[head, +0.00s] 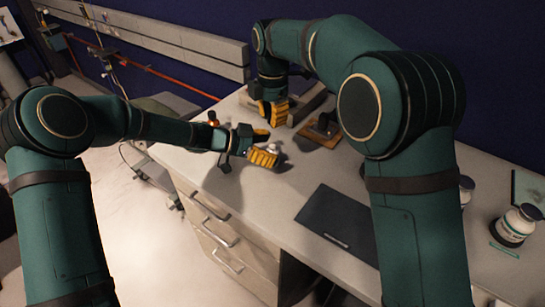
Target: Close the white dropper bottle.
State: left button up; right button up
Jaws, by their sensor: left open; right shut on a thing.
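A small white object (274,148), which looks like the white dropper bottle, stands on the grey bench top at the yellow fingers of my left gripper (264,147). The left gripper is low over the bench and open, with one finger on each side of the white object; whether they touch it I cannot tell. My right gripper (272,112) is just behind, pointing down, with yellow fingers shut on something. The thing it holds is hidden by the fingers, so I cannot tell whether it is the cap. The bottle's top is too small to make out.
A wooden block with a dark piece (322,128) stands right of my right gripper, near a grey bar. A small orange-and-black item (213,118) is by the bench's left edge. A dark mat (338,222) and a white labelled jar (517,223) are nearer, to the right.

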pick_arm(q)
jog(key=shift+w+d+f, duration=0.15)
jog(key=shift+d+f, duration=0.05)
jog(key=shift+d, duration=0.35)
jog(key=shift+c, duration=0.3)
grip_shut()
pick_arm(e)
send_over(273, 146)
jog(key=shift+f, duration=2.55)
jog(key=shift+f, duration=0.85)
jog(key=shift+f, duration=0.15)
jog(key=shift+s+f, duration=0.1)
jog(key=shift+f, duration=0.4)
